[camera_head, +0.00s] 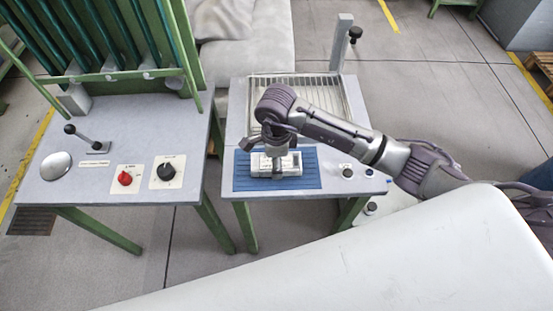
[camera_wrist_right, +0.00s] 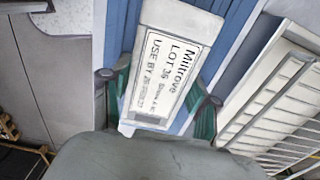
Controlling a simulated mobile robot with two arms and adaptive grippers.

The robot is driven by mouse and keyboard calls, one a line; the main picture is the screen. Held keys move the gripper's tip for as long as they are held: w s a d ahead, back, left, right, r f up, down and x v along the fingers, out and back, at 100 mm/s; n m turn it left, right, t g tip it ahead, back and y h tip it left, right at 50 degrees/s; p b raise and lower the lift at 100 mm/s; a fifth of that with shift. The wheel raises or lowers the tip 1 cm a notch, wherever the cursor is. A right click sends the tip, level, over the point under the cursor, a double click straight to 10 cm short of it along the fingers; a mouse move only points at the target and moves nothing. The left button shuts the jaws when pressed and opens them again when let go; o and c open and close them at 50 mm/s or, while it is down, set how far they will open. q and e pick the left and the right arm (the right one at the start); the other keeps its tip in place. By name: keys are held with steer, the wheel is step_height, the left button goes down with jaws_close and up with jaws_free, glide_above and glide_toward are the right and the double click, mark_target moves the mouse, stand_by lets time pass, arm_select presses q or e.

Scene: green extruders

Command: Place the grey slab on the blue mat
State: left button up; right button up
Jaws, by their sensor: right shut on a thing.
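The pale grey slab (camera_head: 290,170) is over the blue mat (camera_head: 243,180) on the small table in the head view, and the mat shows on both sides of it. In the wrist view the slab (camera_wrist_right: 182,20) has a white printed label reading "Millrove LOT 36". My right gripper (camera_head: 276,166) comes down from above and is shut on the slab, with one finger on each side in the wrist view (camera_wrist_right: 160,88). I cannot tell whether the slab's underside touches the mat (camera_wrist_right: 238,35). My left gripper is not in view.
A wire rack tray (camera_head: 345,95) lies behind the mat, near an upright post (camera_head: 341,45). Black knobs (camera_head: 347,172) sit right of the mat. A green-legged control table (camera_head: 75,185) with a lever, red knob and dial stands left, across a gap.

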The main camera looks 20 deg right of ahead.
steer(key=shift+f, duration=0.2)
steer(key=o, duration=1.4)
steer(key=shift+r, duration=0.1)
steer(key=shift+r, duration=0.1)
steer(key=shift+r, duration=0.25)
step_height(320, 180, up, 12)
steer(key=b, duration=0.2)
steer(key=shift+f, duration=0.2)
